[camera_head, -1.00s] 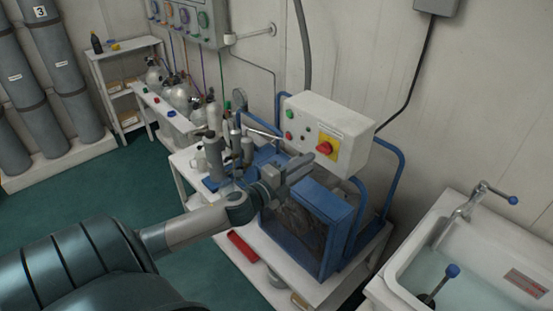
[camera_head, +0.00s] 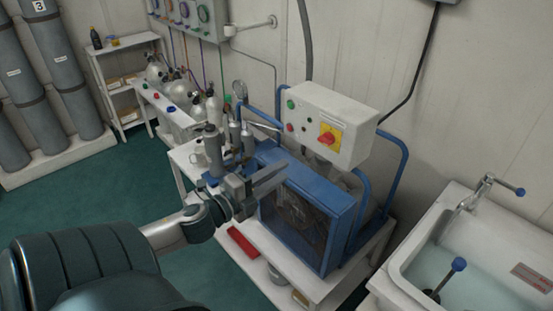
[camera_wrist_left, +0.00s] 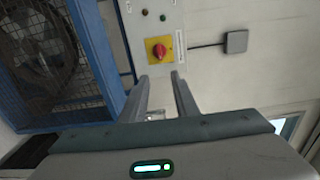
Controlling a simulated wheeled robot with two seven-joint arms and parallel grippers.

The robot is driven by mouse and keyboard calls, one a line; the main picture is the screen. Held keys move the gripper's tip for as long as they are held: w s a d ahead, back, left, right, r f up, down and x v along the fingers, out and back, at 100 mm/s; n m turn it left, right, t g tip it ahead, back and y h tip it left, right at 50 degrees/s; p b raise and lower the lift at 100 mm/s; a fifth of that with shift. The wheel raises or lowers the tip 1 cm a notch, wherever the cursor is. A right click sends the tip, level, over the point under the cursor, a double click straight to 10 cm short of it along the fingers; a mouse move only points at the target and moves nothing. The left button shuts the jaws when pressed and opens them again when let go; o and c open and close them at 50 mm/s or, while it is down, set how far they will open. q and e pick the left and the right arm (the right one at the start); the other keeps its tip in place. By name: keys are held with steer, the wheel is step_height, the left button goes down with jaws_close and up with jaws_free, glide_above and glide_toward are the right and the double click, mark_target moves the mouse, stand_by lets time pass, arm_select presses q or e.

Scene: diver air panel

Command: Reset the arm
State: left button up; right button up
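My left gripper (camera_head: 272,180) is in front of the blue compressor frame (camera_head: 335,215), to the left of and below the white control box (camera_head: 345,115). In the left wrist view its two fingers (camera_wrist_left: 161,95) stand apart with nothing between them. The red rotary switch (camera_head: 327,138) on its yellow plate is on the box front, clear of the fingers. It also shows in the left wrist view (camera_wrist_left: 159,50), beyond the fingertips. My right gripper is not in view.
Grey cylinders and a gauge stand on the compressor, close behind my left wrist. A white sink (camera_head: 455,255) with a blue-handled tap is at right. A red tray (camera_head: 242,243) lies on the low white stand. Green floor (camera_head: 100,185) is open at left.

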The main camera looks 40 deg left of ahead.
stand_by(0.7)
arm_select(q)
steer(key=s+a+f+n+g+y, duration=0.1)
steer(key=a+f+n+g, duration=0.15)
steer(key=f, duration=0.75)
steer(key=s+a+f+n+g+y, duration=0.1)
steer(key=s+a+f+n+y, duration=0.15)
steer(key=f, duration=0.75)
steer(key=s+a+f+n+g+y, duration=0.1)
steer(key=a+f+n+g, duration=0.15)
steer(key=f, duration=0.75)
steer(key=s+f+n+g+b, duration=0.1)
steer(key=s+f+n+g, duration=0.35)
steer(key=f, duration=1.05)
steer(key=s+d+f+n+g+h, duration=0.1)
steer(key=s+d+f, duration=0.4)
steer(key=s+f, duration=0.4)
steer(key=s+d+f+n+g, duration=0.1)
steer(key=s+d+f, duration=0.4)
steer(key=s+f, duration=0.4)
steer(key=s+d+f+n+g+h, duration=0.1)
steer(key=s+d+f+g, duration=0.1)
steer(key=s+d+f, duration=0.3)
steer(key=s+d+f+n+g+h+b, duration=0.1)
steer(key=s+d+f+g, duration=0.1)
steer(key=s+d+f, duration=0.3)
steer(key=s+d, duration=0.4)
steer(key=s, duration=0.2)
steer(key=shift+s+d+n, duration=0.25)
steer(key=shift+s+n, duration=0.05)
